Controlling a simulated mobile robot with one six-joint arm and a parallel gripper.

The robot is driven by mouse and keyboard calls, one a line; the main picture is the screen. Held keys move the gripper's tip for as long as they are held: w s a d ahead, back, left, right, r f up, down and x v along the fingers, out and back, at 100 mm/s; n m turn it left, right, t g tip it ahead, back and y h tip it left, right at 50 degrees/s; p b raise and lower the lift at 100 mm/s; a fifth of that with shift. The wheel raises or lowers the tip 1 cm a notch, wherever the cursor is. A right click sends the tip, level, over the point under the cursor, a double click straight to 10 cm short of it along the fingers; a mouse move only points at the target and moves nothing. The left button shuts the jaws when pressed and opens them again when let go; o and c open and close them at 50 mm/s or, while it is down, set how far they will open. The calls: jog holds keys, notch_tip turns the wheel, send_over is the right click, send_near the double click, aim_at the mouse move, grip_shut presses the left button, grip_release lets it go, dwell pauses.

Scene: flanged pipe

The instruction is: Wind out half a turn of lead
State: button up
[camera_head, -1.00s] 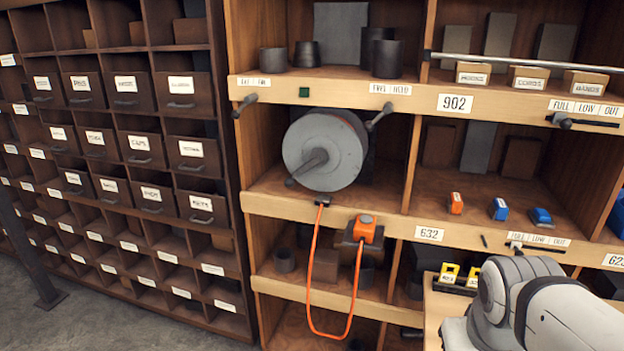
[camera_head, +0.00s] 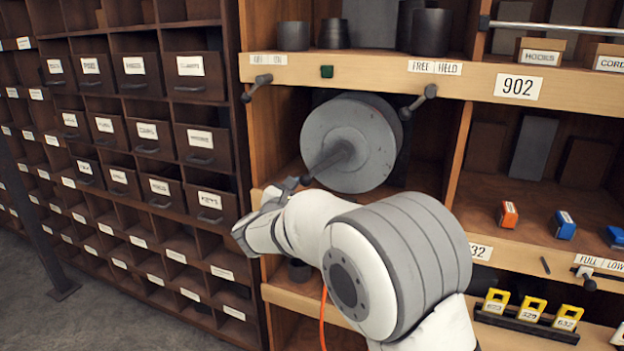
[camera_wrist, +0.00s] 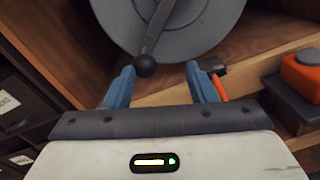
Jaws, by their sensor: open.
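The grey reel (camera_head: 352,142) of lead sits in the shelf bay under the "FREE HELD" label. Its crank arm (camera_head: 330,158) points toward the lower left and ends in a dark round knob (camera_wrist: 146,66). My gripper (camera_wrist: 163,80) is open. In the wrist view its two blue fingers stand apart, with the knob between them, nearer the left finger; whether it touches is unclear. The orange lead (camera_wrist: 220,88) shows just beyond the right finger. In the head view my arm hides most of the lead (camera_head: 323,320), and the gripper's fingers are mostly hidden.
A lever (camera_head: 418,102) sits at the reel's upper right, and another lever (camera_head: 257,88) at the shelf's left post. Yellow tags (camera_head: 532,308) stand in a rack at lower right.

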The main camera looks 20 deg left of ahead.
aim_at(310, 175)
jog(key=shift+w+a+f+n+t+y, duration=0.1)
jog(key=shift+w+a+n+t+y, duration=0.15)
jog(key=shift+a, duration=0.3)
jog(key=shift+w+a+n+t+y, duration=0.1)
jog(key=shift+w+a+n, duration=0.05)
jog(key=shift+w+a, duration=0.3)
jog(key=w, duration=0.2)
jog(key=w+p, duration=0.1)
jog(key=w, duration=0.3)
jog(key=shift+w+d+p, duration=0.35)
jog(key=shift+w+p, duration=0.05)
grip_shut()
